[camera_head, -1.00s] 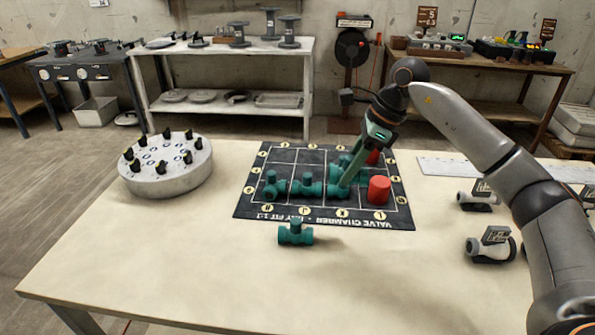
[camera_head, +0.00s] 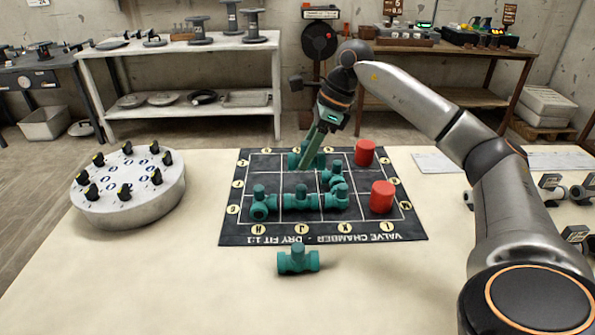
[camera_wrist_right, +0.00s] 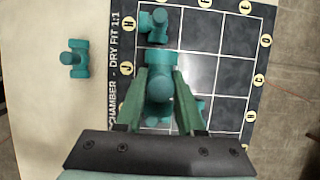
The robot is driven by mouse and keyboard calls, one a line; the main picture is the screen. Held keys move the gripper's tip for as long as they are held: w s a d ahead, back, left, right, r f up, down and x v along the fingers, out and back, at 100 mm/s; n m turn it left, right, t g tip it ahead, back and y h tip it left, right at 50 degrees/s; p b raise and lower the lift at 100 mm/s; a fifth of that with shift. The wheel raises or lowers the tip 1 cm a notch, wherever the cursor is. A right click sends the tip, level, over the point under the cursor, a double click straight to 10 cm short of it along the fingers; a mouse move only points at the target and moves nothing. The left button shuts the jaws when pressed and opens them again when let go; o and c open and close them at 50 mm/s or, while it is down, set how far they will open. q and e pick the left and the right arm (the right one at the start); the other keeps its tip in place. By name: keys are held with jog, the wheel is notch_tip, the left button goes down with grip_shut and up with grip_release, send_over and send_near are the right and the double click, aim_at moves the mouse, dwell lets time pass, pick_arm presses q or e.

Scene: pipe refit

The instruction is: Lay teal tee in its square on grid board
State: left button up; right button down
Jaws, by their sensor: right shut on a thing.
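My right gripper (camera_head: 304,166) is shut on a teal tee (camera_head: 294,159) over the far part of the dark grid board (camera_head: 238,239), left of its middle. In the right wrist view the gripper (camera_wrist_right: 160,90) has the held tee (camera_wrist_right: 159,84) between its fingers. Whether this tee touches the board cannot be told. Several teal fittings lie on the board, including one (camera_head: 259,204) in the H column and a joined group (camera_head: 301,198) right of it. Another teal tee (camera_head: 298,260) lies on the table in front of the board. My left gripper is not in view.
Two red cylinders (camera_head: 365,153) (camera_head: 382,196) stand at the board's right side. A round grey holder with black knobs (camera_head: 130,210) stands left of the board. Grey valve parts (camera_head: 551,183) lie at the right. The table front is mostly clear.

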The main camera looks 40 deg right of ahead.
jog(key=w+d+f, duration=0.1)
jog(key=w+f, duration=0.1)
jog(key=w+d+f, duration=0.2)
jog(key=w+f, duration=0.1)
jog(key=w+d+f, duration=0.1)
jog(key=w+f, duration=0.1)
jog(key=shift+w+d+f, duration=0.15)
jog(key=shift+d+f, duration=0.05)
jog(key=shift+d, duration=0.15)
jog(key=shift+w+d+f, duration=0.1)
jog(key=shift+f, duration=0.05)
notch_tip(320, 180, down, 3)
jog(key=shift+r+b, duration=0.15)
jog(key=shift+b, duration=0.35)
jog(key=shift+f, duration=0.2)
